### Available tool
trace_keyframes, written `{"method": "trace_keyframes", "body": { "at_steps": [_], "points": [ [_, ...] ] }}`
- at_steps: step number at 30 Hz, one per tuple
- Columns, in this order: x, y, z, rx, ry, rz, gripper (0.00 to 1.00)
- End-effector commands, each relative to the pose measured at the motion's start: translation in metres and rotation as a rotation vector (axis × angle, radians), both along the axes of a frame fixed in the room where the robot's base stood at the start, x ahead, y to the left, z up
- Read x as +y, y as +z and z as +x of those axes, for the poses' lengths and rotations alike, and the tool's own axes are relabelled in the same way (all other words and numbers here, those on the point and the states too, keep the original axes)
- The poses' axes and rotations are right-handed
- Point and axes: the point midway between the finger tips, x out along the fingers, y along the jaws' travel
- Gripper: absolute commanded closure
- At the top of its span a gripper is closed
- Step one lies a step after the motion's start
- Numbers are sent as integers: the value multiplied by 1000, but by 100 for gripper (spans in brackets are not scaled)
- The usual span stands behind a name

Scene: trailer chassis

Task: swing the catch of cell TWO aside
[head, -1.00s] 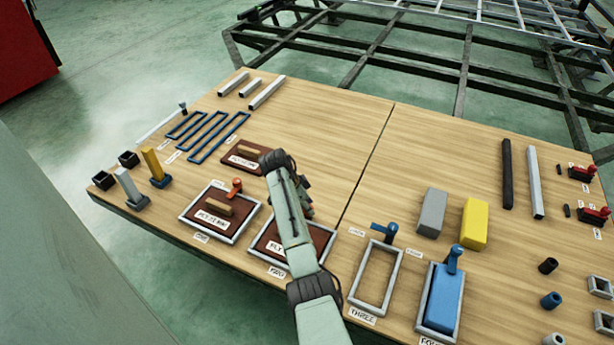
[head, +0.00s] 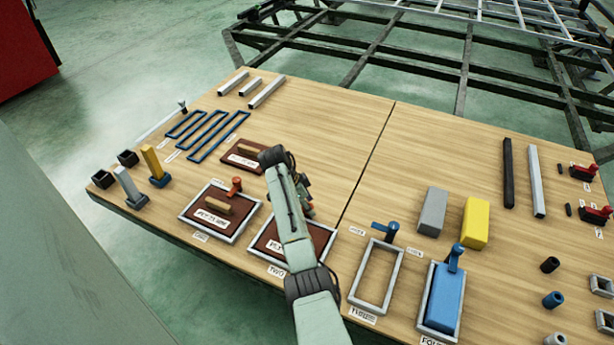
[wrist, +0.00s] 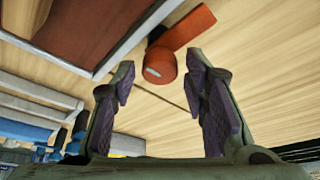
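Cell TWO (head: 263,246) is a grey rectangular frame with a dark red-brown plate inside, in the middle of the near edge in the head view; my arm covers its right part. Its catch (wrist: 187,29), an orange-red lever on a round pivot, shows in the wrist view beside the frame's edge (wrist: 110,63). In the head view the catch is mostly hidden behind my arm. My gripper (wrist: 161,72) is open and empty, its two dark-padded fingers spread either side of the catch's round pivot in the picture. I cannot tell whether they touch it.
Cell ONE (head: 186,219), with an orange catch (head: 235,186), lies to the left. Empty cell THREE (head: 356,301) and cell FOUR (head: 423,318), holding a blue block (head: 445,298), lie right, with blue catches. The wooden table (head: 335,125) is clear behind my gripper.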

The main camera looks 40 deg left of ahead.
Motion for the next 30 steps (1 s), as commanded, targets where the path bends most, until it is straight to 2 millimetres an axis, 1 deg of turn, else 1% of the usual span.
{"method": "trace_keyframes", "body": {
  "at_steps": [10,14,17,24,27,30],
  "points": [
    [0,1,0,0,1,0,53],
    [3,10,-3,-1,2,2,53],
    [7,26,-9,-3,4,3,53],
    [18,74,-26,-2,3,2,53],
    [21,90,-31,-2,2,3,53],
    [23,101,-35,0,1,0,53]
  ]
}}
